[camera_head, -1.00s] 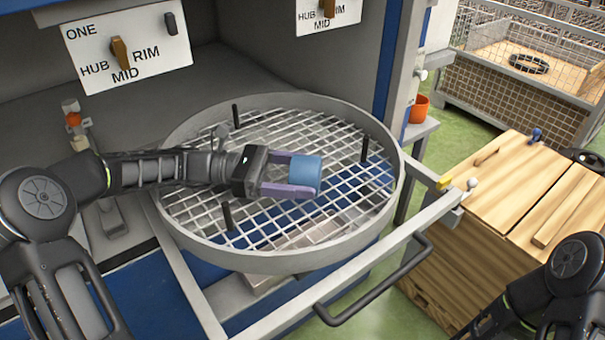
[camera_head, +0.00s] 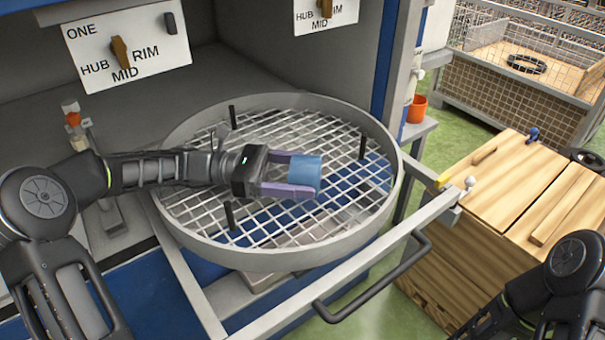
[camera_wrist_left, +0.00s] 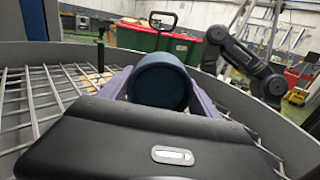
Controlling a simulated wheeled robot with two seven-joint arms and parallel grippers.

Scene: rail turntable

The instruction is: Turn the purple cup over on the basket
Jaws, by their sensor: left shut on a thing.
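My left gripper (camera_head: 302,174), with purple fingers, is shut on a blue cup (camera_head: 308,171). I see no purple cup; only the fingers look purple. The cup appears to lie on its side, in line with the fingers, over the middle of the round grey wire basket (camera_head: 170,222). In the left wrist view a round dark blue end of the cup (camera_wrist_left: 160,82) faces me between the fingers. I cannot tell whether that end is the mouth or the base, or whether the cup touches the mesh. My right gripper is out of view; only its arm shows at the lower right.
Black posts (camera_head: 230,215) stand up from the basket mesh. A grey rail with a black handle (camera_head: 375,285) runs along the front right. A wooden-topped box (camera_head: 505,190) and an orange pot (camera_head: 417,108) are on the right. Dial panels (camera_head: 127,45) hang behind.

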